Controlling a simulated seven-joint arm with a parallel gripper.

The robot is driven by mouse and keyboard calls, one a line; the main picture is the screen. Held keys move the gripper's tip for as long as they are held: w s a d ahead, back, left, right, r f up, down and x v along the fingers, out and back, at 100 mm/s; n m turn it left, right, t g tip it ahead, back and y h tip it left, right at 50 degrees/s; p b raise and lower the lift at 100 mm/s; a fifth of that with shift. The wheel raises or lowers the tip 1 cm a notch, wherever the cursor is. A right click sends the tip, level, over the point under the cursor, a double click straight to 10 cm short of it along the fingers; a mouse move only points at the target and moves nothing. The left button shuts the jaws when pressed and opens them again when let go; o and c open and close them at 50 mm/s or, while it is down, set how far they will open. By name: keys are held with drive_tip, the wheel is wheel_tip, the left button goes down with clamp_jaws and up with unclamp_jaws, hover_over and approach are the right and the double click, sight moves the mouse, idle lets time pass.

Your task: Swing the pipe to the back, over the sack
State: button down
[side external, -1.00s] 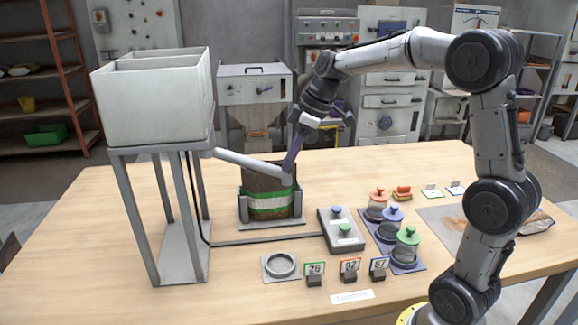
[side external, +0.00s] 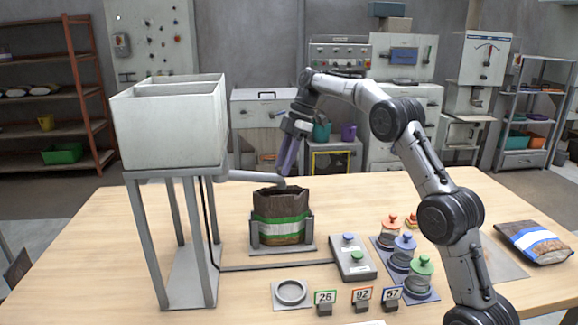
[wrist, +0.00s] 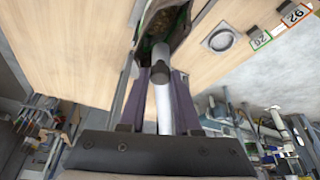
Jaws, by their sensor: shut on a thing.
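The grey pipe (side external: 252,177) runs from the white hopper (side external: 172,130) to the right, its free end at the sack's back rim in the side view. The dark sack (side external: 281,228) with a green and white band stands upright and open in a grey holder (side external: 283,250). My gripper (side external: 284,171) points down with its purple fingers shut on the pipe's free end. In the wrist view the pipe (wrist: 164,110) lies between the fingers (wrist: 160,75), with the sack's open mouth (wrist: 168,22) beyond. Whether the outlet is exactly above the mouth, I cannot tell.
A control box (side external: 353,258) with blue and green knobs stands right of the sack. Several lidded jars (side external: 403,256), number cards (side external: 361,296) and a ring dish (side external: 291,292) stand nearby. A filled bag (side external: 535,242) lies at the right. The hopper's legs stand close left.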

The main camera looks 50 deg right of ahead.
drive_tip(key=shift+w, duration=0.35)
drive_tip(key=c, duration=0.6)
unclamp_jaws()
drive_tip(key=shift+v, duration=3.75)
